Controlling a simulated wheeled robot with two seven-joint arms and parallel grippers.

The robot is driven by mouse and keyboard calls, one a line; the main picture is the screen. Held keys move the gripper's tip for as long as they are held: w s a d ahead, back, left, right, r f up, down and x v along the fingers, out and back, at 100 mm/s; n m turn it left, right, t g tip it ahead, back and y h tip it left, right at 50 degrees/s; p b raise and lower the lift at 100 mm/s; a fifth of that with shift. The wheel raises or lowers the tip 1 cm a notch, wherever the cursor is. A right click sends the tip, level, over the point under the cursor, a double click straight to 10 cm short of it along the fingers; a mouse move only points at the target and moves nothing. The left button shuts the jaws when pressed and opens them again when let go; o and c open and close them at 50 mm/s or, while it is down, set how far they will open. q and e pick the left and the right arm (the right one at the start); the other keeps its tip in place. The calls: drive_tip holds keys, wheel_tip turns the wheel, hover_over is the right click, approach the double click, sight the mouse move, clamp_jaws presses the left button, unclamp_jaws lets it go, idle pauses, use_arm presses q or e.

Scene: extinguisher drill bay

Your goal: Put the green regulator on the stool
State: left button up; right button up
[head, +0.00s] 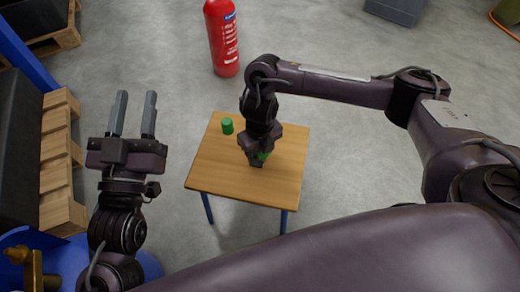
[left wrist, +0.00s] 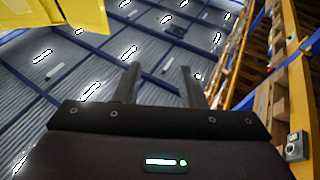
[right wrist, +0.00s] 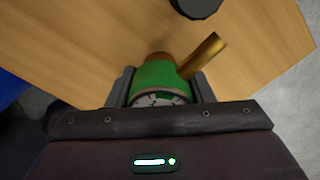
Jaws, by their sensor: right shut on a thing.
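The stool (head: 240,178) has a square wooden top and blue legs, and stands at the centre of the head view. My right gripper (head: 258,162) points down over its top, shut on the green regulator (head: 263,155). In the right wrist view the green regulator (right wrist: 158,76) sits between the fingers, with a brass stem and a round gauge face. The wooden top shows behind it; I cannot tell whether the regulator touches it. My left gripper (head: 134,108) is raised at the left, open and empty, pointing away from the stool.
A small green cylinder (head: 227,126) stands on the stool's far left part. A red extinguisher (head: 222,40) stands on the floor beyond. Wooden pallets (head: 58,160) and a blue round container with a brass fitting (head: 30,262) are at the left. The floor right of the stool is clear.

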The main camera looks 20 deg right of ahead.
drive_tip(key=o, duration=1.3)
